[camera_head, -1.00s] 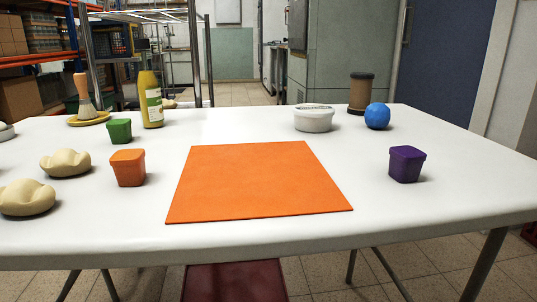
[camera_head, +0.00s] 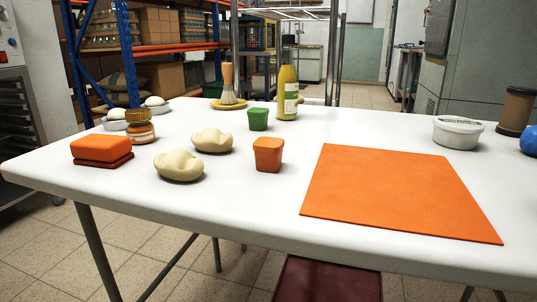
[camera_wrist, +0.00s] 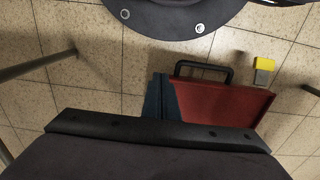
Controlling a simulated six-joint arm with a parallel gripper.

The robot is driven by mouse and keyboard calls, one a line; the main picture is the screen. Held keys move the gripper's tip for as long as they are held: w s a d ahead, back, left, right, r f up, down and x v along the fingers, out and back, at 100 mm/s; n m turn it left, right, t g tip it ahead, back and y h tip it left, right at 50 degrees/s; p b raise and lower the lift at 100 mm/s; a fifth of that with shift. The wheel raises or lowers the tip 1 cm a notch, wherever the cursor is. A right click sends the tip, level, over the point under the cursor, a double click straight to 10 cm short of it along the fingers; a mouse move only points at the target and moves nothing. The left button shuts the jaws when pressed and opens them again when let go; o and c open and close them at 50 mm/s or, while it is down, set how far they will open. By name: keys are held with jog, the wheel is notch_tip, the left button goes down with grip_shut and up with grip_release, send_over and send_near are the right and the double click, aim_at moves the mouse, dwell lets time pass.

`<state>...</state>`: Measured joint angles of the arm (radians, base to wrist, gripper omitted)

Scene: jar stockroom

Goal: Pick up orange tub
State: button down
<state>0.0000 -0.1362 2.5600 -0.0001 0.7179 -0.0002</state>
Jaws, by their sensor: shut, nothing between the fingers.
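The orange tub (camera_head: 268,155) stands upright on the white table in the head view. It is a small squarish tub with a lid, just left of the orange mat (camera_head: 395,190) and not touching it. My gripper (camera_wrist: 161,76) shows in the wrist view, its dark fingers together and nothing between them. It points down at the tiled floor, away from the tub. The tub is not in the wrist view, and my gripper is not in the head view.
Near the tub are a green tub (camera_head: 258,119), two cream lumpy pieces (camera_head: 180,166) (camera_head: 212,140) and a yellow-green bottle (camera_head: 287,95). Farther left lie an orange-red block (camera_head: 101,149) and a jar (camera_head: 140,128). A red case (camera_wrist: 222,103) lies on the floor.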

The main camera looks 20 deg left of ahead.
dwell(0.3)
jog(key=c, duration=1.2)
grip_release()
jog(key=shift+o, duration=0.2)
